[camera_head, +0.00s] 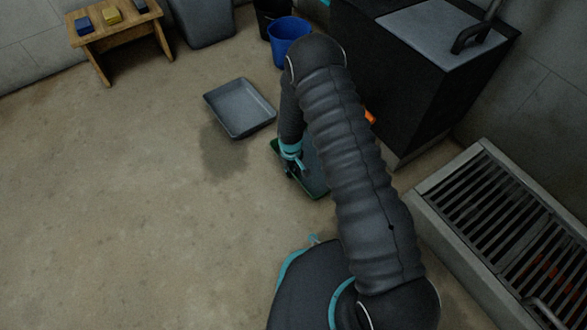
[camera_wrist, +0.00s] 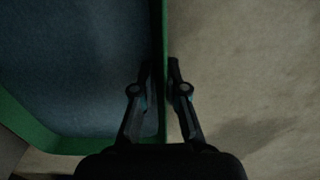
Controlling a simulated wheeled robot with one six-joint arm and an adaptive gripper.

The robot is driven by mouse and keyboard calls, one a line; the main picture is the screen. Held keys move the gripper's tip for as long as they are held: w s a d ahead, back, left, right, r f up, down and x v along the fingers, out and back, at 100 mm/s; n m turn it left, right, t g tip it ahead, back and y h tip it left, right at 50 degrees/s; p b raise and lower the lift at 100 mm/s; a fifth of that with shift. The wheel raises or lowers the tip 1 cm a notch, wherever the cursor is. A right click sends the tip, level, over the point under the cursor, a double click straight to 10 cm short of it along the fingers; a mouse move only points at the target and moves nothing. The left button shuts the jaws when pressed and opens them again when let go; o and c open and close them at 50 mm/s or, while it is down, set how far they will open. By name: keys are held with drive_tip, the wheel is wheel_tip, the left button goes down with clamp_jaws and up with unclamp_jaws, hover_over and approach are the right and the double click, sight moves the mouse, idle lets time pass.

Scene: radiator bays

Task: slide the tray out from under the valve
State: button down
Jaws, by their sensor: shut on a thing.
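A green-rimmed tray (camera_head: 317,184) with a dark blue-grey inside lies on the floor left of the black cabinet, partly hidden behind my arm. My gripper (camera_head: 296,170) is down at its left edge. In the wrist view the tray (camera_wrist: 80,70) fills the left side, and my gripper (camera_wrist: 160,75) is shut on its green rim, one finger on each side. A small orange part (camera_head: 370,117) shows just right of my arm by the cabinet; I cannot tell if it belongs to the valve. The valve is not clearly visible.
A grey tray (camera_head: 238,108) lies on the floor to the left, beside a dark damp patch (camera_head: 222,150). A blue bucket (camera_head: 288,40) and the black cabinet (camera_head: 405,75) stand behind. A slatted grate unit (camera_head: 500,225) is at right. The left floor is clear.

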sight(241, 203)
drive_tip(key=shift+s+a+f, duration=0.1)
drive_tip(key=shift+s+a, duration=0.55)
drive_tip(key=shift+a, duration=0.2)
drive_tip(key=shift+s+a, duration=0.6)
drive_tip(key=shift+a, duration=0.25)
drive_tip(key=shift+s+a, duration=0.5)
drive_tip(key=shift+a, duration=0.3)
drive_tip(key=shift+s+a, duration=0.55)
drive_tip(key=shift+a, duration=0.2)
drive_tip(key=shift+s+a, duration=0.5)
drive_tip(key=shift+a, duration=0.3)
drive_tip(key=shift+a, duration=0.1)
drive_tip(key=shift+s+a, duration=0.8)
drive_tip(key=shift+a, duration=0.35)
drive_tip(key=shift+s+a, duration=0.75)
drive_tip(key=shift+a, duration=0.35)
drive_tip(key=shift+s+a, duration=0.5)
drive_tip(key=shift+a, duration=0.3)
drive_tip(key=shift+s+a, duration=0.55)
drive_tip(key=shift+a, duration=0.25)
drive_tip(key=shift+s+a, duration=0.5)
drive_tip(key=shift+a, duration=0.3)
